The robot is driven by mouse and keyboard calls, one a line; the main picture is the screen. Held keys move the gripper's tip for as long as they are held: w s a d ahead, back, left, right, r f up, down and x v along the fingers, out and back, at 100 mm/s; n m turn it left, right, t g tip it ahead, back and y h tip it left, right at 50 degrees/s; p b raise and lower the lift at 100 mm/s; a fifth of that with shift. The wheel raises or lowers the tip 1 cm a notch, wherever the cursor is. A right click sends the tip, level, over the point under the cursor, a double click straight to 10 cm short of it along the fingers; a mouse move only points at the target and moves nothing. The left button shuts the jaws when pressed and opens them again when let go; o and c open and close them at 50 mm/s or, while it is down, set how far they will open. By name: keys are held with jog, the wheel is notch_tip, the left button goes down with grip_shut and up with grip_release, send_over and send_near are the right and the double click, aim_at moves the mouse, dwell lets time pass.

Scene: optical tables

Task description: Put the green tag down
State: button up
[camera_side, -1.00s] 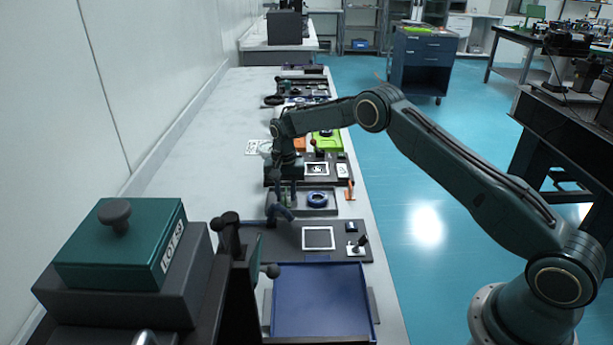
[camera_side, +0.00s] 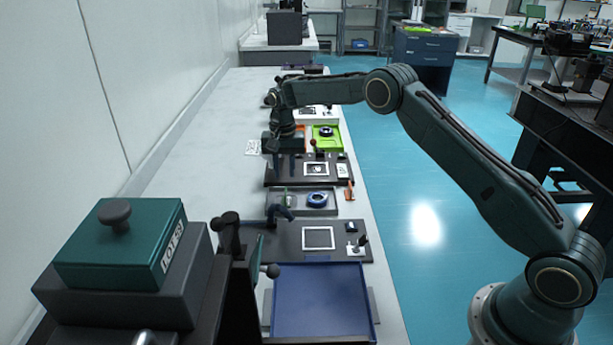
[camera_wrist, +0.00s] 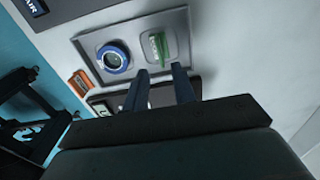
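The green tag (camera_wrist: 160,46) rests in the pale recess of the grey tray (camera_wrist: 185,20), beside a blue ring (camera_wrist: 113,58), in the wrist view. In the side view the tag is a small green sliver (camera_side: 286,196) at the left of the tray (camera_side: 330,209), with the blue ring (camera_side: 317,198) to its right. My gripper (camera_wrist: 160,72) is open, with nothing between its two fingers. The tag lies beyond the fingertips, apart from them. In the side view my gripper (camera_side: 279,172) hangs up and behind the tray.
An orange piece (camera_wrist: 80,83) stands beside the tray. A dark board (camera_side: 330,173) with a white-framed square lies behind it, and another board (camera_side: 285,240) in front. A bright green tray (camera_side: 327,140) is farther back. The bench's left side (camera_side: 200,170) is mostly clear.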

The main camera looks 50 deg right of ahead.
notch_tip(320, 180, up, 4)
dwell(0.4)
dwell(0.4)
jog(key=s+a+r+n+t, duration=0.3)
jog(key=s+r+n, duration=0.1)
jog(key=s+r, duration=1.65)
jog(key=s+a+f+n+t, duration=0.1)
jog(key=s+n, duration=0.1)
jog(key=s, duration=1)
jog(key=s+f+n+t, duration=0.1)
jog(key=s+n, duration=0.2)
jog(key=s, duration=0.9)
jog(key=shift+s+a+f+t, duration=0.25)
jog(key=shift+a+f+t, duration=0.05)
jog(key=shift+a+f, duration=0.1)
